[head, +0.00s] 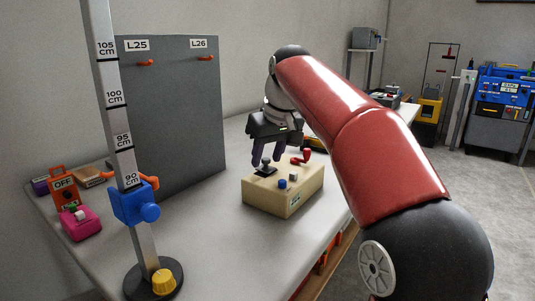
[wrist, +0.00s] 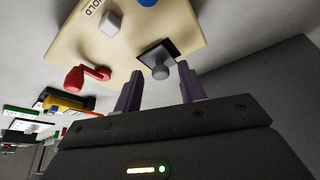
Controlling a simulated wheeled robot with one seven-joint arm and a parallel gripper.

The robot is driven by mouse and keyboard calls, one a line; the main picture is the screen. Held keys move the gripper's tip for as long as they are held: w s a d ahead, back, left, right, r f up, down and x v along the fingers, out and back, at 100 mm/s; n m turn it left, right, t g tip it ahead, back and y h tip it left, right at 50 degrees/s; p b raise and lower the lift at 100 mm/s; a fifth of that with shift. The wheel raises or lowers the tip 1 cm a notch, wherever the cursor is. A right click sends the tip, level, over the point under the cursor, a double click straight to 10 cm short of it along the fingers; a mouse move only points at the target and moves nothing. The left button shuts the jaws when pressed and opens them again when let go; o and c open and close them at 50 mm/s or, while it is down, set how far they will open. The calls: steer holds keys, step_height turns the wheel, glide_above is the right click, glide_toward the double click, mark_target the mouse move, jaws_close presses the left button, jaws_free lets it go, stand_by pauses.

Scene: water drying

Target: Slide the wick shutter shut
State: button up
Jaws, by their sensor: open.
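A beige control box (head: 290,196) stands on the table below my gripper (head: 265,160). On it is a grey knob on a dark square plate (head: 265,171). The knob (wrist: 160,70) shows clearly in the wrist view, between the tips of my gripper (wrist: 159,78). The fingers are open, one on each side of the knob; I cannot tell whether they touch it. No part is legibly marked as the wick shutter, so I cannot tell if this knob belongs to it.
The box also carries a red lever (head: 301,158), a white button (head: 293,177) and a blue button (head: 282,184). A grey panel (head: 175,110) and a scaled post with a blue clamp (head: 138,204) stand to the left. The table between post and box is clear.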

steer(key=p+v, duration=0.2)
steer(key=v, duration=0.5)
steer(key=shift+r, duration=0.35)
steer(key=shift+s+d, duration=0.15)
steer(key=shift+s, duration=0.05)
steer(key=m+h, duration=0.1)
steer(key=m, duration=0.1)
glide_toward(274, 177)
steer(key=s+d, duration=0.3)
steer(key=s, duration=0.2)
steer(key=shift+m+t+h, duration=0.3)
steer(key=shift+m+t, duration=0.2)
steer(key=shift+m, duration=0.2)
steer(key=s+d+f, duration=0.1)
steer(key=s, duration=0.1)
steer(key=s+d+f, duration=0.1)
steer(key=s+f, duration=0.3)
steer(key=shift+d+f, duration=0.25)
steer(key=shift+d, duration=0.15)
steer(key=s+d+f+m, duration=0.1)
steer(key=s+d+f, duration=0.1)
steer(key=s+f, duration=0.4)
steer(key=s+d+f+m, duration=0.1)
steer(key=s+d+f, duration=0.1)
steer(key=s+f, duration=0.5)
step_height(274, 177, down, 3)
steer(key=shift+d+r+m+t+h, duration=0.1)
steer(key=shift+d+m+t+h, duration=0.2)
steer(key=shift+d, duration=0.05)
